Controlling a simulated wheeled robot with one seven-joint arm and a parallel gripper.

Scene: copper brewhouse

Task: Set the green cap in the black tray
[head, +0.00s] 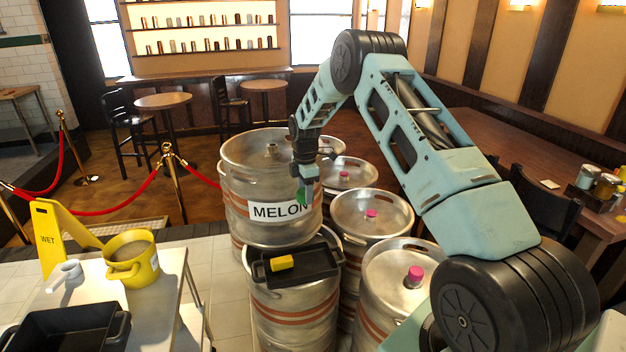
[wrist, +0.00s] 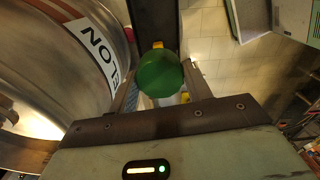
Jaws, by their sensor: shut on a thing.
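My gripper (head: 303,192) is shut on the green cap (head: 301,199) and holds it in the air in front of the keg labelled MELON (head: 245,180). In the wrist view the green cap (wrist: 160,73) shows as a round green shape between the two fingers. The black tray (head: 317,262) lies on top of a shorter keg, below and in front of my gripper. A yellow block (head: 282,263) sits in that tray. Part of the dark tray (wrist: 154,20) shows beyond the cap in the wrist view.
Several steel kegs (head: 372,235) with pink caps stand to the right. At the left, a white table (head: 150,290) holds a yellow pot (head: 133,262), a white mug-like thing (head: 66,274) and another black tray (head: 70,322). A yellow wet-floor sign (head: 50,235) stands behind it.

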